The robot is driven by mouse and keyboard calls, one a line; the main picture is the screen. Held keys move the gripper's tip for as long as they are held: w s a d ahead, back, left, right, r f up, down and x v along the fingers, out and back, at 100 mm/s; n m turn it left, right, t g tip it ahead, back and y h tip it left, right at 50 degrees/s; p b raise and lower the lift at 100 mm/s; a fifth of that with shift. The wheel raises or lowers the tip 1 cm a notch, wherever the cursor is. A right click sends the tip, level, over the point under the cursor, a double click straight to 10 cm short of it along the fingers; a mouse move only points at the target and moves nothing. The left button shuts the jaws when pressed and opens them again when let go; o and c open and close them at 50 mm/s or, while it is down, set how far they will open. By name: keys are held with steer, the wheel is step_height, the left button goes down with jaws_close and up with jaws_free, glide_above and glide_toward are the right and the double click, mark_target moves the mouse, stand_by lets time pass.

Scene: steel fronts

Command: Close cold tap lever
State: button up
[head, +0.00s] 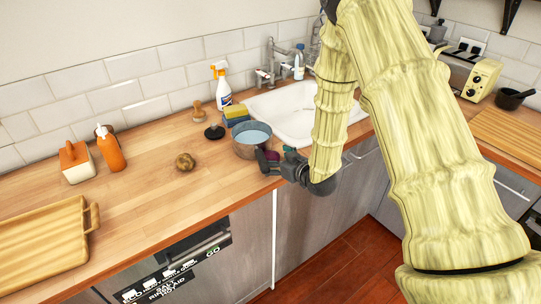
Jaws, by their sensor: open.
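A chrome mixer tap (271,60) stands at the back edge of the white sink, against the tiled wall. Short levers (262,76) show low on the tap body; they are small, and I cannot tell which is the cold one or how it is turned. My gripper (272,157) is open at the front edge of the worktop, in front of the metal pot and well apart from the tap. My arm covers the right part of the sink.
A metal pot (252,146) of bluish liquid stands left of the sink (287,109). A spray bottle (222,86), sponges (236,113) and a dark plunger-like thing (214,131) are nearby. A blue-capped bottle (299,64) stands beside the tap.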

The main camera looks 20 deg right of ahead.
steer(key=shift+w+a+f, duration=0.15)
steer(key=shift+w, duration=0.15)
steer(key=c, duration=1.2)
steer(key=shift+s+d+r+b, duration=0.3)
steer(key=shift+s+r, duration=0.15)
steer(key=shift+r, duration=0.1)
steer(key=r+b+v, duration=0.1)
steer(key=v, duration=0.3)
steer(key=r+b+v, duration=0.1)
steer(key=v, duration=0.4)
steer(key=b+v, duration=0.1)
steer(key=v, duration=0.4)
steer(key=shift+w+a+r, duration=0.15)
steer(key=shift+a+r, duration=0.1)
steer(key=shift+r, duration=0.2)
